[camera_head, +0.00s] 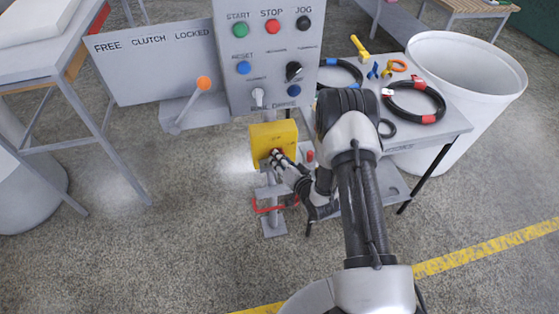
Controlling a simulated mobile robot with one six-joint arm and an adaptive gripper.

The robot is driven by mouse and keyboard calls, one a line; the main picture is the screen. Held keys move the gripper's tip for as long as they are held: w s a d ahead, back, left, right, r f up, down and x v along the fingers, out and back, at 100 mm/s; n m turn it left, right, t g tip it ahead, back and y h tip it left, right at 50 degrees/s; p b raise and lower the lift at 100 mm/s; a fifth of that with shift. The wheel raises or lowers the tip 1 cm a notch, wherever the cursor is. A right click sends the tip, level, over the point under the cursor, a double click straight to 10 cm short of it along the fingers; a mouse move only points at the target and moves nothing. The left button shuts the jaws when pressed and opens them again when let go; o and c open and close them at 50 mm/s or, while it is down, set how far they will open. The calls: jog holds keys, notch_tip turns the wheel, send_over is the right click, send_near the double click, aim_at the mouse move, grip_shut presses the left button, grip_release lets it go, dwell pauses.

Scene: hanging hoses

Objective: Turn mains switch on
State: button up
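A yellow box (264,134) is mounted on a grey post below the control panel; it is probably the mains switch, though no label on it is readable. My gripper (277,158) is at the lower front of the yellow box, with its fingertips over a small dark red part there. The fingertips appear to touch or nearly touch that part. They and my wrist hide most of it, so its setting and whether the fingers grip it cannot be seen.
A grey control panel (262,100) with coloured buttons stands above. A plate marked FREE CLUTCH LOCKED (150,72) and an orange-tipped lever (190,103) are left. A table (440,125) with hoses and a white bin (470,75) are right.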

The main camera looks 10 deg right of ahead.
grip_shut()
jog(key=shift+f, duration=0.1)
jog(key=m+t+y+b, duration=0.1)
jog(key=m, duration=0.2)
jog(key=m+t+y+b, duration=0.1)
jog(key=m+y+b, duration=0.1)
jog(key=m, duration=0.2)
jog(key=shift+d+f, duration=0.1)
jog(key=shift+f, duration=0.05)
dwell(0.5)
dwell(0.3)
jog(key=shift+o, duration=2)
grip_release()
